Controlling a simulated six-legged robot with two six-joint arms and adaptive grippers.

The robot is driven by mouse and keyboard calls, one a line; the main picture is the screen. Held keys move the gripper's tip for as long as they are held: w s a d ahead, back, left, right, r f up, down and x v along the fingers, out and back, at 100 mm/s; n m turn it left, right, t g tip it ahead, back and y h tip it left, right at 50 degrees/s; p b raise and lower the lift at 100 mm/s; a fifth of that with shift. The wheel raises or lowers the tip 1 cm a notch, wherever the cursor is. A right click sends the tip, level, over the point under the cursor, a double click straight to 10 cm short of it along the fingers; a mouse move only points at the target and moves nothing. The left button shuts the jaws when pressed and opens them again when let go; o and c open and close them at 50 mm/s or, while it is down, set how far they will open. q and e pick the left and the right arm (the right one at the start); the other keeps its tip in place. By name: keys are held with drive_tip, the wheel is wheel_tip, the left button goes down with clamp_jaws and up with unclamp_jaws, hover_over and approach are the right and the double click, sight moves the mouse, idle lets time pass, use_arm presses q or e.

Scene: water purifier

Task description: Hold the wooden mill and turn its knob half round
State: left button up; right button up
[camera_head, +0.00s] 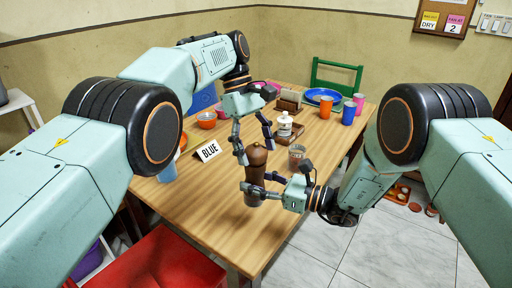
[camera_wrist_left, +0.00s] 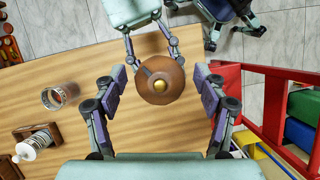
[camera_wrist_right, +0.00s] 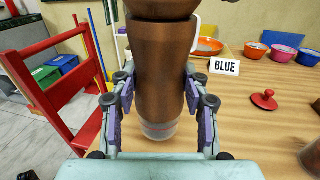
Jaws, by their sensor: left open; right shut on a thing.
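The dark brown wooden mill (camera_head: 255,178) stands about upright near the table's front right edge. I cannot tell whether its base touches the table. Its rounded knob (camera_head: 256,157) is on top; from above, in the left wrist view, a brass button shows at the centre of the knob (camera_wrist_left: 160,85). My right gripper (camera_head: 258,185) is shut on the mill's body, one finger each side; the right wrist view shows the body (camera_wrist_right: 160,75) between them. My left gripper (camera_head: 257,154) points down over the knob, open, with its fingers (camera_wrist_left: 162,80) apart on both sides and clear gaps.
A glass (camera_head: 297,156) and a white bottle (camera_head: 285,124) stand behind and right of the mill. A BLUE sign (camera_head: 207,151) stands to the left. Cups and a blue plate (camera_head: 322,95) are farther back. A red chair (camera_head: 165,265) is at the front left.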

use_arm(q)
drive_tip(key=shift+n, duration=0.7)
drive_tip(key=n+t+h, duration=0.1)
drive_tip(key=n+t, duration=0.1)
drive_tip(key=n, duration=0.2)
drive_tip(key=v, duration=1.2)
drive_tip(key=w+a+r+t+y, duration=0.1)
drive_tip(key=w+a+r+t, duration=0.1)
drive_tip(key=w, duration=0.4)
drive_tip(key=w+a+r+t+y, duration=0.1)
drive_tip(key=w+a+r+t, duration=0.1)
drive_tip(key=w+r+t, duration=0.2)
drive_tip(key=w+a+r+m+t, duration=0.1)
drive_tip(key=w+a+r+t, duration=0.2)
drive_tip(key=w+t, duration=0.3)
drive_tip(key=shift+w+r+y, duration=0.2)
drive_tip(key=shift+w+y, duration=0.2)
drive_tip(key=shift+w, duration=1.45)
drive_tip(key=shift+a+f, duration=0.1)
drive_tip(key=shift+c, duration=0.2)
